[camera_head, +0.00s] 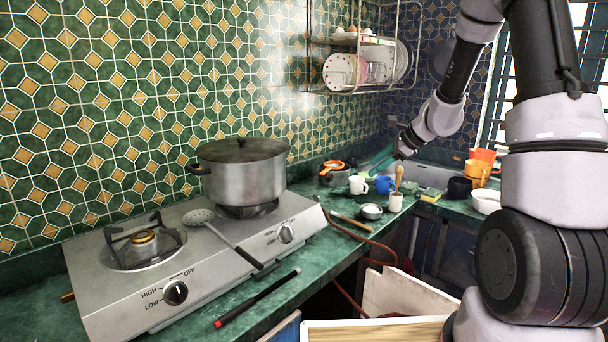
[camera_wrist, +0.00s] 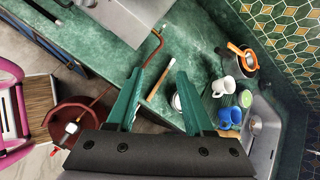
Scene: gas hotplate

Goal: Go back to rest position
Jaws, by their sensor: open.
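My gripper (camera_head: 399,152) hangs at the end of my raised arm, above the far right part of the counter near the sink. In the wrist view its two green fingers (camera_wrist: 160,72) stand apart with nothing held between them. The green counter (camera_wrist: 108,45) and a thin wooden-handled tool (camera_wrist: 160,78) lie below the gap. The gripper looks clear of the objects below.
A gas hotplate (camera_head: 110,309) carries a lidded pot (camera_head: 240,175) and a slotted spoon (camera_head: 225,235). A white mug (camera_head: 357,185), blue mug (camera_head: 384,184) and orange cups (camera_head: 477,170) stand near the sink. A dish rack (camera_head: 375,40) hangs on the wall.

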